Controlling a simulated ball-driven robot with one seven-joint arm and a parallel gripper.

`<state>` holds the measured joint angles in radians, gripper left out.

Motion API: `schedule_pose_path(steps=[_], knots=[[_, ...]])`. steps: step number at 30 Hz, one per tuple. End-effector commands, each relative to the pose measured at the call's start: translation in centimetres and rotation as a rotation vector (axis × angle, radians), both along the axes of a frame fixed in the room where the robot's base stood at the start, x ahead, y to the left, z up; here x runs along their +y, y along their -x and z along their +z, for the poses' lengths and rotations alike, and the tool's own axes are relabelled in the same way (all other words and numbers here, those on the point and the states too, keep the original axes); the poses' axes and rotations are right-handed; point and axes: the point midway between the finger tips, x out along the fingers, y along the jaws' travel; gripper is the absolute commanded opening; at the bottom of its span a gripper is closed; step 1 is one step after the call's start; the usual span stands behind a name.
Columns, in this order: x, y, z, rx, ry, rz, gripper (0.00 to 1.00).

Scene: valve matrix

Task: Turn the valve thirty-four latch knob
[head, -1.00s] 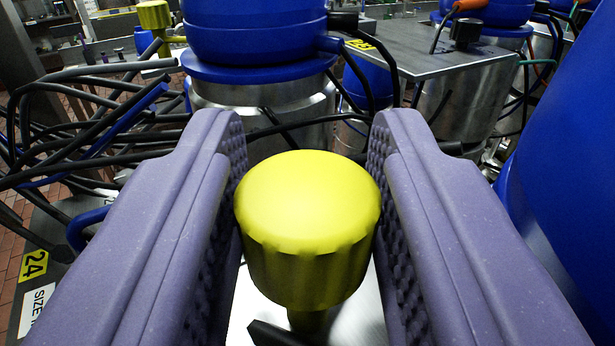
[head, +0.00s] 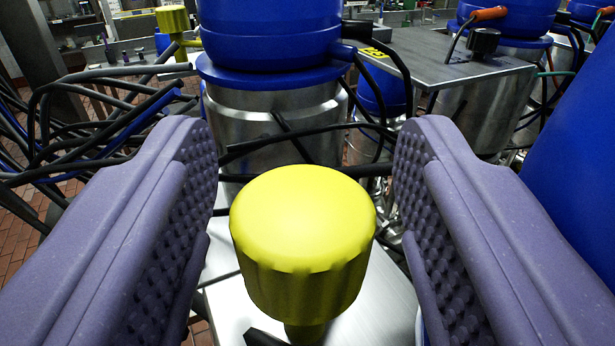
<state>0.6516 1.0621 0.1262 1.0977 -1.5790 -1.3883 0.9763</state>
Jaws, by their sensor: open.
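A yellow knob with a ribbed rim (head: 303,240) stands upright on a short yellow stem above a metal plate, in the lower middle of the head view. My gripper (head: 308,200) has two purple fingers with studded inner pads, one on each side of the knob. The fingers are open, with a clear gap between each pad and the knob. No number label for this knob is visible, so I cannot tell from the picture that it is number thirty-four.
A blue-topped steel valve body (head: 275,100) stands just behind the knob. A large blue body (head: 565,150) is close on the right. Dark hoses (head: 90,120) crowd the left. Another yellow knob (head: 173,19) and a metal plate (head: 440,60) are farther back.

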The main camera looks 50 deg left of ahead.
Motion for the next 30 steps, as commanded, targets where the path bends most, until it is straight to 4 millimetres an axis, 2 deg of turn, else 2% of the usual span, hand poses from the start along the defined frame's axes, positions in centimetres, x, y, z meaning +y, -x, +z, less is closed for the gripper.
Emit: schedule_pose_path(steps=[5, 15, 30], knots=[[-1.0, 0.8, -0.1, 0.001, 0.001, -0.003, 0.57], [-5.2, 4.6, -0.1, 0.001, 0.001, -0.002, 0.57], [-5.8, 5.1, 0.0, -0.001, 0.001, -0.002, 0.58]])
